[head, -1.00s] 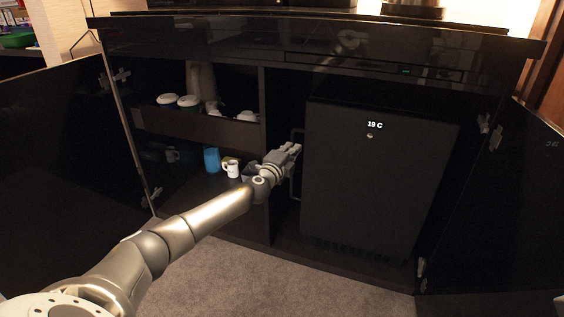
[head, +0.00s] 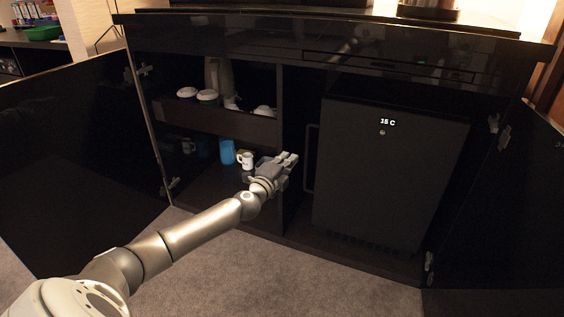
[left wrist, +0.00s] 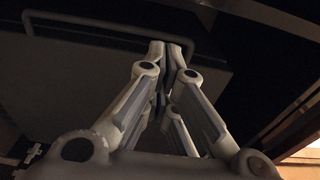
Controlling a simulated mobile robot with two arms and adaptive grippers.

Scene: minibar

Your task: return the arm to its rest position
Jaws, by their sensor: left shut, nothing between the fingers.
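My left arm (head: 195,232) reaches in from the lower left of the head view toward the open cabinet. Its gripper (head: 291,160) is in front of the cabinet's middle divider, left of the black minibar fridge (head: 385,175). In the left wrist view the gripper (left wrist: 171,48) has its fingers together with nothing between them. The dark fridge front and its handle (left wrist: 100,25) show behind the fingers. My right gripper is in neither view.
A blue cup (head: 227,152) and a white mug (head: 246,160) stand on the lower left shelf, near the gripper. Carpet (head: 250,275) in front is clear.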

